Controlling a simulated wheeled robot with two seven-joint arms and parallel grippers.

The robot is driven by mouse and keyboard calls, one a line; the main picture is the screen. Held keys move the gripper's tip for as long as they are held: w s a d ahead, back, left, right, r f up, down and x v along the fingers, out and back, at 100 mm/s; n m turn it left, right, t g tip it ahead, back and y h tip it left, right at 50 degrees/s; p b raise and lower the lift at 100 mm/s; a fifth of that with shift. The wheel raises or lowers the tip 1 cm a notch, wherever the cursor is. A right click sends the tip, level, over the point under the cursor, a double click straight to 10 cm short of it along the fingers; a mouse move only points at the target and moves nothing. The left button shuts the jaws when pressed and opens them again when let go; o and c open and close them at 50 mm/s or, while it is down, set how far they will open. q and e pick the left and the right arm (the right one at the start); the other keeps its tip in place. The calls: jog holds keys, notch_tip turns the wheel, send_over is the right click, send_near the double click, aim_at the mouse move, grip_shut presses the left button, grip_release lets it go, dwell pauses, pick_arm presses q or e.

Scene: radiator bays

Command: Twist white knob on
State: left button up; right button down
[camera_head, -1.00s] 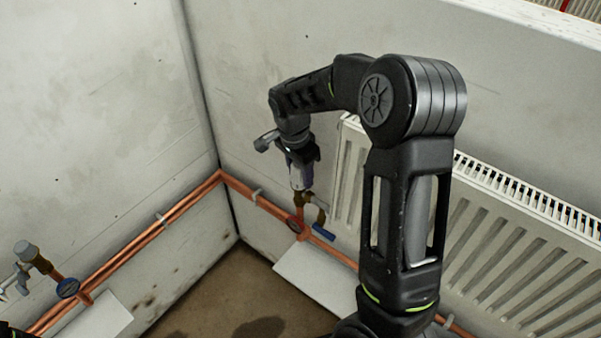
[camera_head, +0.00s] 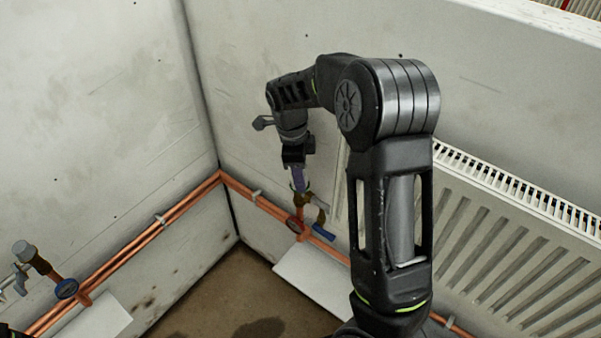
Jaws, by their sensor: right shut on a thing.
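My right gripper (camera_head: 299,180) reaches down from my right arm to the brass valve (camera_head: 304,198) beside the radiator. Its fingers are shut on the white knob at the top of this valve. The fingers hide the knob almost wholly, so I cannot make out how far it is turned or seated. The valve stands upright on the copper pipe, with a blue handle (camera_head: 323,233) at its lower right.
A white radiator (camera_head: 500,235) hangs on the right wall, partly behind my right arm. Copper pipes (camera_head: 150,238) run along both walls into the corner. Another valve with a grey cap (camera_head: 25,251) is at the left. A white panel (camera_head: 310,278) lies below the right pipe.

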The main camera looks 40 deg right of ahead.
jog(key=m, duration=0.3)
jog(key=shift+s+a+f, duration=0.1)
jog(key=shift+s+f, duration=0.05)
jog(key=c, duration=0.8)
grip_release()
jog(key=shift+o, duration=0.4)
jog(key=o, duration=0.7)
jog(key=shift+r, duration=0.2)
jog(key=shift+r+p, duration=3.4)
jog(key=shift+r, duration=0.5)
